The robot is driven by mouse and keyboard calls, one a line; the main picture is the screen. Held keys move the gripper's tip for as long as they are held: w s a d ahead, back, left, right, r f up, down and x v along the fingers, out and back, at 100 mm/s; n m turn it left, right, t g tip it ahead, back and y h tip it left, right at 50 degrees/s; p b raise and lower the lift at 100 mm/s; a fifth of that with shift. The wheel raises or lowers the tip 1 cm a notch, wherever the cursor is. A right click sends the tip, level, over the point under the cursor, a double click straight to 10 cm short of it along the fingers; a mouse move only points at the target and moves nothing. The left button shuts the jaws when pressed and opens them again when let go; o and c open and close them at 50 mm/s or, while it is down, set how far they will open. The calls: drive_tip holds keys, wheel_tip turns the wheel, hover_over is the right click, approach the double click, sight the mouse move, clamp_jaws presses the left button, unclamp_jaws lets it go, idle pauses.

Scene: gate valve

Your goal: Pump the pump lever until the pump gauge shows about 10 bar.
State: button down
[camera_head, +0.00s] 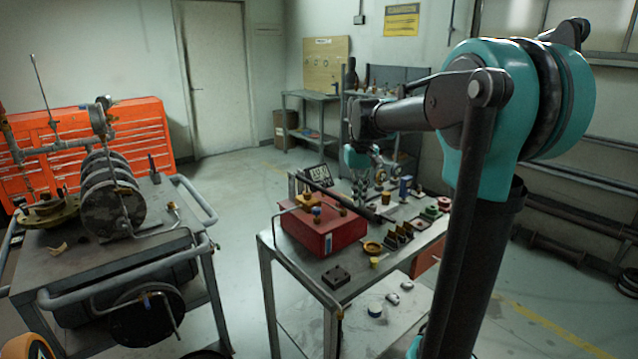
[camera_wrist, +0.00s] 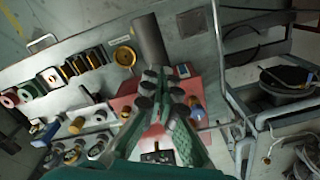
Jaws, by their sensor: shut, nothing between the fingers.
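The red pump box (camera_head: 320,235) stands on the grey workbench, with a blue knob (camera_head: 316,211) and brass fittings on top. A long dark bar (camera_head: 325,188), which looks like the pump lever, slants over the box. In the wrist view a thick dark cylinder (camera_wrist: 150,40), likely the same bar, runs under my fingertips. My gripper (camera_wrist: 158,80) is shut and empty, pointing down at the bar over the red box (camera_wrist: 125,102). In the head view it is small and partly lost among bench parts (camera_head: 360,190). Contact with the bar cannot be told. No gauge reading is legible.
The workbench (camera_head: 300,270) carries a brass ring (camera_head: 372,247), dark blocks (camera_head: 336,277) and several small parts right of the pump. A metal cart (camera_head: 140,250) with a flanged pipe assembly stands at left. Open floor (camera_head: 235,200) lies between cart and bench.

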wheel_tip(320, 180, up, 7)
drive_tip(key=shift+r, duration=0.1)
idle(0.4)
idle(1.5)
wheel_tip(320, 180, up, 5)
drive_tip(key=shift+f, duration=0.1)
idle(0.4)
